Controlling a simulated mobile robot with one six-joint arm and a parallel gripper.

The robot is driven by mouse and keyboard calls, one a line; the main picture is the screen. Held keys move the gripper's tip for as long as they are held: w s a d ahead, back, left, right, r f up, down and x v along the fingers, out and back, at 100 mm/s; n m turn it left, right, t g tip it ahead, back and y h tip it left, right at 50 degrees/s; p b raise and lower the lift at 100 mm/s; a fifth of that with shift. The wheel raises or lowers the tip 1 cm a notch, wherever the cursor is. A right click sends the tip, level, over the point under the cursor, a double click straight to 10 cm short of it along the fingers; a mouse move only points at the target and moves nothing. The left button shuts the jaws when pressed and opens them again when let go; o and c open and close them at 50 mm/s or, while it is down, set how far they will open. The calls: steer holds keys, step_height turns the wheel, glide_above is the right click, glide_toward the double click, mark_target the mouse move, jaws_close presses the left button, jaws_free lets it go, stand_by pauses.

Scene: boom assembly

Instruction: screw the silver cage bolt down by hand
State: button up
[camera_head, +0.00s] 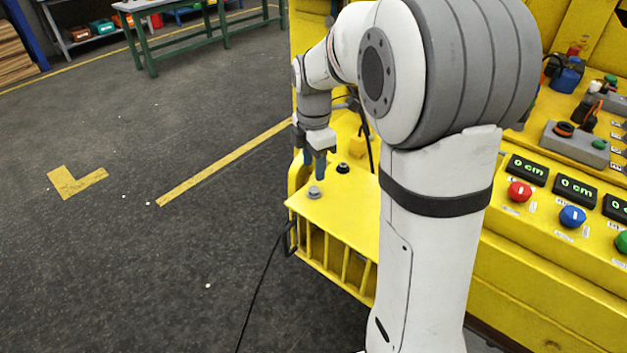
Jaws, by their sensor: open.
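The silver cage bolt (314,192) stands at the front left corner of the yellow cage top (352,220). Its grey head shows above the plate; how deep it sits cannot be made out. My gripper (314,167) points down just behind and above the bolt in the picture. Its dark fingers are apart, with nothing seen between them. The fingertips are small here, and their exact height over the plate is unclear. A black bolt (343,168) sits on the plate right of my gripper.
My arm covers the middle of the view and part of the yellow machine. A control panel with displays (575,189), a red knob (519,191) and a blue knob (572,216) is at right. A black cable (261,290) hangs to the floor. Open floor lies left.

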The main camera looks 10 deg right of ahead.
mark_target(314, 189)
step_height(314, 189, down, 6)
steer(key=shift+f, duration=0.15)
stand_by(0.3)
jaws_close()
